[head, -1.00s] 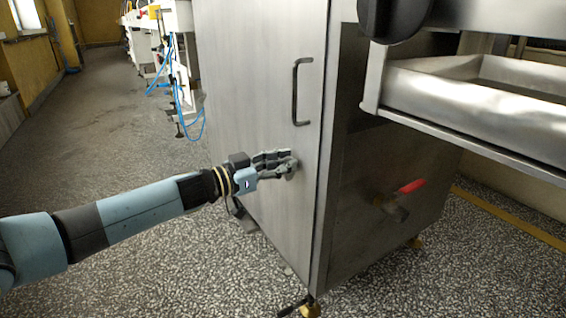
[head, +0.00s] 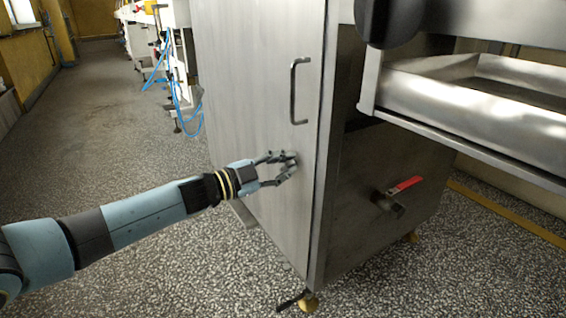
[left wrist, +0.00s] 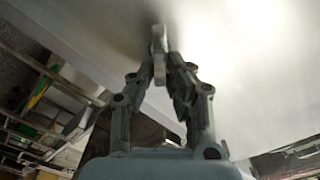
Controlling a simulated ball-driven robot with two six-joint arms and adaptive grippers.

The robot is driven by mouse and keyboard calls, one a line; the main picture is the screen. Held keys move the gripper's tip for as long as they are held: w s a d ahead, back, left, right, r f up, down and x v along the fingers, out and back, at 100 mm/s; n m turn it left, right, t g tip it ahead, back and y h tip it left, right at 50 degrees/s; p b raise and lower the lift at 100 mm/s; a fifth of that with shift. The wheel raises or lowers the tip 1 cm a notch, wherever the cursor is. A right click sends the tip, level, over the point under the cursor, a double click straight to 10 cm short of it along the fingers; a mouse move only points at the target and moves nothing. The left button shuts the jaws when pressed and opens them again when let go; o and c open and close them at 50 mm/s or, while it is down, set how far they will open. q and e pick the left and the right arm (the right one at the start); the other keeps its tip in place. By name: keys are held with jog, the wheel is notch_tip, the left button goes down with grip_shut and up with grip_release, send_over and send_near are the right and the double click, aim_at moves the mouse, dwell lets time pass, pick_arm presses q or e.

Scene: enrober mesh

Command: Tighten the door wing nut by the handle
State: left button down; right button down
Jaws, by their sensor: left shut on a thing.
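The grey metal door (head: 255,90) of the cabinet is closed flat, with a dark bar handle (head: 294,92) near its right edge. The wing nut (left wrist: 159,52) is a small pale metal piece standing out from the door face, below the handle. In the head view it is mostly hidden by the fingers. My left gripper (head: 290,163) reaches in from the left and is shut on the wing nut. In the left wrist view the fingertips (left wrist: 167,65) close around its near part. My right gripper is not in view.
A red-handled valve (head: 403,187) sticks out of the cabinet's right side. A metal tray (head: 470,98) juts out at upper right. The cabinet stands on feet on a speckled floor (head: 150,275), which is clear to the left. Blue hoses (head: 182,115) hang behind.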

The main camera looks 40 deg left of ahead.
pick_arm(q)
jog(key=shift+s+d+f+m, duration=0.1)
jog(key=shift+d+f+m, duration=0.1)
jog(key=shift+m, duration=0.3)
jog(key=shift+s+d+f+m, duration=0.1)
jog(key=shift+f+m, duration=0.05)
jog(key=shift+m, duration=0.35)
jog(key=m, duration=0.2)
jog(key=shift+f+m+b, duration=0.25)
jog(key=shift+m+b, duration=0.05)
jog(key=shift+s+d+f+m, duration=0.1)
jog(key=shift+f+m, duration=0.05)
jog(key=shift+m, duration=0.75)
jog(key=shift+f+m+b, duration=0.1)
jog(key=shift+m+b, duration=0.3)
jog(key=shift+m, duration=0.2)
jog(key=shift+f+m, duration=0.15)
jog(key=shift+m, duration=0.65)
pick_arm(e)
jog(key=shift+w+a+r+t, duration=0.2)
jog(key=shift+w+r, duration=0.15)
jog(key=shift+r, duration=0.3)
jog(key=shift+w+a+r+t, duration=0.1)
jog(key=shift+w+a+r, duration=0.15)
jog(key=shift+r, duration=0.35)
